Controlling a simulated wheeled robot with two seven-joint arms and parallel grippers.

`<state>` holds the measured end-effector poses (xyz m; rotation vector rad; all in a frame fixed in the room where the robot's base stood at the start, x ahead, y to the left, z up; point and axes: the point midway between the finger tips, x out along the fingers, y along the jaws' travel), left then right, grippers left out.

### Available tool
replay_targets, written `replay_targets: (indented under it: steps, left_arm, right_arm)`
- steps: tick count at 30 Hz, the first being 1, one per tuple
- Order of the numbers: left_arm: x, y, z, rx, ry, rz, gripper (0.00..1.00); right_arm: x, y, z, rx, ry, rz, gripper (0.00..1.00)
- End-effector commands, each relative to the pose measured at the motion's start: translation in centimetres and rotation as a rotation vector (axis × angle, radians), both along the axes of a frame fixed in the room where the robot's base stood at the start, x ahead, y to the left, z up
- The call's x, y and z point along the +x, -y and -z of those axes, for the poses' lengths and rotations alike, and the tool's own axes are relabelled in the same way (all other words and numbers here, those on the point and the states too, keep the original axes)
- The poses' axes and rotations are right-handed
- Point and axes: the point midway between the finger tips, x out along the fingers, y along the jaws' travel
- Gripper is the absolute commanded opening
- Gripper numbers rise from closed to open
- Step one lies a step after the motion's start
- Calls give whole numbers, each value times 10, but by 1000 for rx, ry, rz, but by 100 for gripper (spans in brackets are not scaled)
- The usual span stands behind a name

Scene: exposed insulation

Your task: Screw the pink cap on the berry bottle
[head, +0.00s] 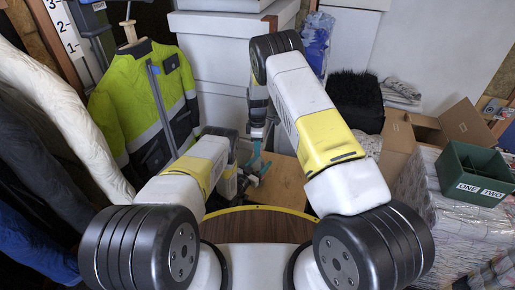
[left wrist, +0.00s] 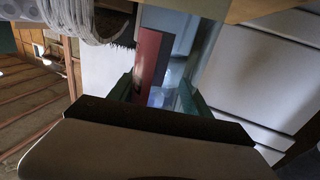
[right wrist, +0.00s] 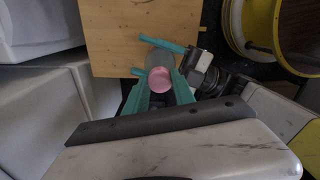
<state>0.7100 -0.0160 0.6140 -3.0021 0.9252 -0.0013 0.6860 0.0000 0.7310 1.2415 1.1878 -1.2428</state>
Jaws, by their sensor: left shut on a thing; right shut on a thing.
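In the right wrist view the pink cap (right wrist: 159,80) sits between the teal fingertips of my right gripper (right wrist: 160,86), which is shut on it. The berry bottle (right wrist: 160,57), pale and translucent here, lies in line directly behind the cap. My left gripper (right wrist: 152,56) is shut on the bottle from the side. In the left wrist view a red part (left wrist: 150,58) and a bluish clear part show between the left fingers (left wrist: 155,92). I cannot tell whether the cap touches the bottle's neck. In the head view both grippers meet near the centre, and their arms hide most of the bottle and cap.
A wooden surface (head: 285,186) lies below the grippers. A hi-vis jacket (head: 150,105) hangs at the left. White cabinets (head: 215,60) are behind.

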Motion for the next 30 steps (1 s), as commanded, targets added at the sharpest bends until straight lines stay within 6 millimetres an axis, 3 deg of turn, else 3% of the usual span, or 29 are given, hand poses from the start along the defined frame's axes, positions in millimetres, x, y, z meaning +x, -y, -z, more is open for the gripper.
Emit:
replay_targets:
  steps: [30]
  left_arm:
    - [-1, 0, 1, 1, -1, 1, 0]
  right_arm:
    - [1, 0, 1, 0, 2, 2411, 0]
